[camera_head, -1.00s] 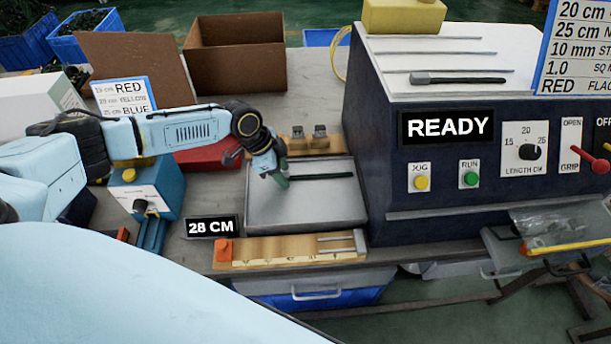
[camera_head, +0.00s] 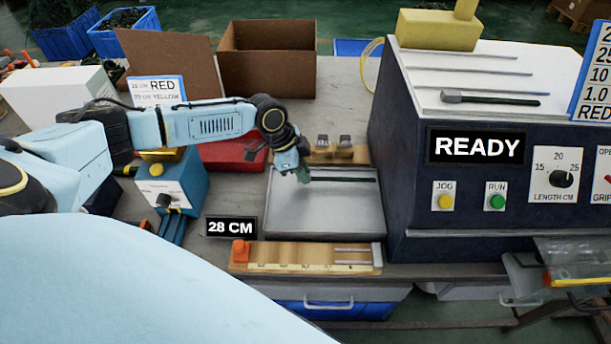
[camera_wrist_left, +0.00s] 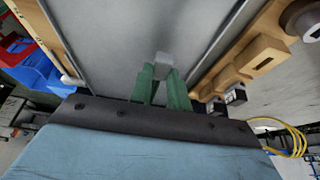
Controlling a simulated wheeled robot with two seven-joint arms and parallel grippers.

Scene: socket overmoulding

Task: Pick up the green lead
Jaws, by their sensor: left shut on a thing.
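I cannot tell whether the lead touches the tray floor. In the left wrist view the green fingers (camera_wrist_left: 162,78) stand close together with a small pale grey block at their tips; the lead itself is not clear there. My right gripper is not in view.
A dark machine (camera_head: 470,190) reading READY stands right of the tray. A wooden gauge (camera_head: 305,257) and 28 CM display (camera_head: 231,227) are in front. A blue box with a knob (camera_head: 172,195) stands left. A wooden holder (camera_head: 337,155), red case (camera_head: 228,155) and cardboard box (camera_head: 268,75) are behind.

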